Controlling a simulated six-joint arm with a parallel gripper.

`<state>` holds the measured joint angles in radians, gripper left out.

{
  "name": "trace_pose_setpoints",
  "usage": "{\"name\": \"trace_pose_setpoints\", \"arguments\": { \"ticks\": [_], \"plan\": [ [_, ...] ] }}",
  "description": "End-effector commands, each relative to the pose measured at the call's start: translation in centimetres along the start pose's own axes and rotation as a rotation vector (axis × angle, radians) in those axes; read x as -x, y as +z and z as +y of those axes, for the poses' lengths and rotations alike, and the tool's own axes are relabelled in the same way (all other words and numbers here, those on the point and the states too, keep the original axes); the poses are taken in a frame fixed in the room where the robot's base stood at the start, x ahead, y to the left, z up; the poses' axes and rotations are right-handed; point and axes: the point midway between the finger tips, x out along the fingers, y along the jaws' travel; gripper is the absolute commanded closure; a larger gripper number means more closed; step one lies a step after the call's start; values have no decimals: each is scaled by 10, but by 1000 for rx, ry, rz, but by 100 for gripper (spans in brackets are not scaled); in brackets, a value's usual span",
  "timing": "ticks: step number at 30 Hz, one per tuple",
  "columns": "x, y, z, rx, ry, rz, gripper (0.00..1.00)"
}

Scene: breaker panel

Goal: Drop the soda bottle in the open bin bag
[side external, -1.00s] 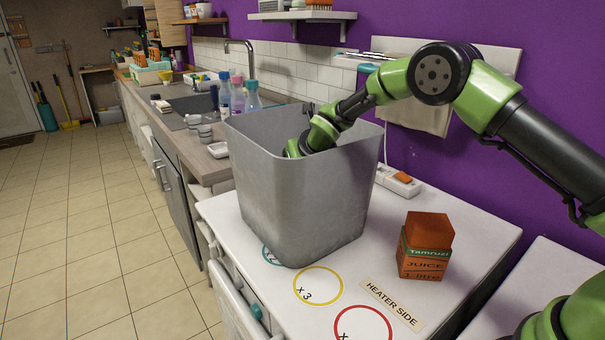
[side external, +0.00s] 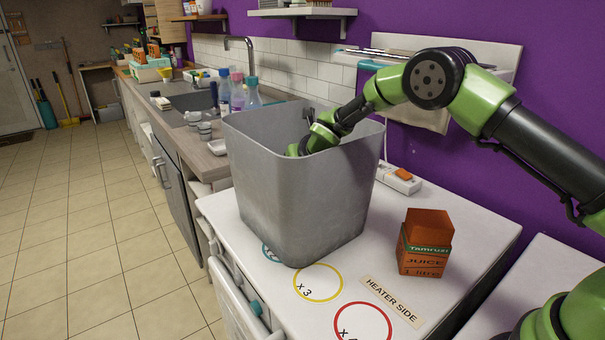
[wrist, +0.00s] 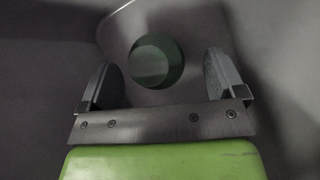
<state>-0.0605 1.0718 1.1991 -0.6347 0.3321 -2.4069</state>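A round dark green object, apparently the soda bottle seen end-on (wrist: 156,61), is inside the grey bin in the wrist view. My gripper (wrist: 161,65) is open, with one finger on each side of the bottle's outline and a visible gap to both. I cannot tell how far beyond the fingertips the bottle lies. The tall grey open bin (side external: 290,195) stands on the white worktop, and my wrist reaches down into it. Its near wall hides the fingers and bottle in the side view. No separate bag lining is visible.
An orange juice carton (side external: 425,245) stands right of the bin on the white worktop (side external: 240,213). A power strip (side external: 398,179) lies behind it by the purple wall. Several bottles stand by the sink at left. The bin walls closely surround my gripper.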

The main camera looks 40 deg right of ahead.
Motion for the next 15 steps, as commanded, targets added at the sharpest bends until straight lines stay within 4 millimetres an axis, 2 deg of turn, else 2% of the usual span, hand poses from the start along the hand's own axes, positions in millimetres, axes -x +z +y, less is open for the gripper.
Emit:
{"name": "trace_pose_setpoints", "arguments": {
  "ticks": [8, 11, 15],
  "plan": [
    [3, 2, 0, 0, 0, -2, 11],
    [12, 9, 1, -1, 1, -4, 11],
    [34, 8, 1, 2, 1, -1, 11]
  ]
}}
